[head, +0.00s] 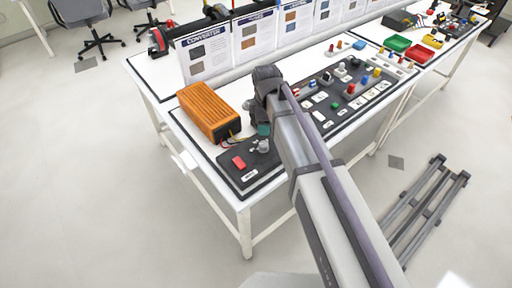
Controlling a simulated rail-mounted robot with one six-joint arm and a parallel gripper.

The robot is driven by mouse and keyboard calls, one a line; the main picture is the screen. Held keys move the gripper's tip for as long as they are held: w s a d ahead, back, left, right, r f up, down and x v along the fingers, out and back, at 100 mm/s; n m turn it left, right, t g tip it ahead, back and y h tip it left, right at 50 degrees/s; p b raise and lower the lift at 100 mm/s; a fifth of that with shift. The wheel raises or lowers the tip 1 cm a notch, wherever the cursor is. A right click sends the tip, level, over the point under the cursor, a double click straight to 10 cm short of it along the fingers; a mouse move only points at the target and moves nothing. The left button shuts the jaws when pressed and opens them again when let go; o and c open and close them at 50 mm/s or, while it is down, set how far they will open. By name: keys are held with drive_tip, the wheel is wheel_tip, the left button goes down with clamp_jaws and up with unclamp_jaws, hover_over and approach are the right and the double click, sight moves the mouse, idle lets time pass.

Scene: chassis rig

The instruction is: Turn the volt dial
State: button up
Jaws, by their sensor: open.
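A black control panel (232,173) lies on the front left of the white table. A small grey knob (264,147), which looks like a dial, stands on it. Its label is too small to read, so I cannot tell for sure that it is the volt dial. My gripper (262,132) points down just above and behind this knob, partly hidden by my own arm. It is open, and nothing shows between its fingers. I cannot tell whether it touches the knob. A red switch block (239,162) sits on the panel to the left of the knob.
An orange ribbed box (209,113) with wires stands just left of my gripper. A second black panel (345,92) with several coloured knobs and switches lies right of my arm. Poster boards (252,37) line the back. A grey metal frame (425,205) lies on the floor.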

sight(264, 144)
wheel_tip(264, 144, down, 11)
drive_tip(key=b, duration=1.1)
drive_tip(key=shift+s+a, duration=0.1)
drive_tip(key=shift+r, duration=0.15)
drive_tip(key=c, duration=0.9)
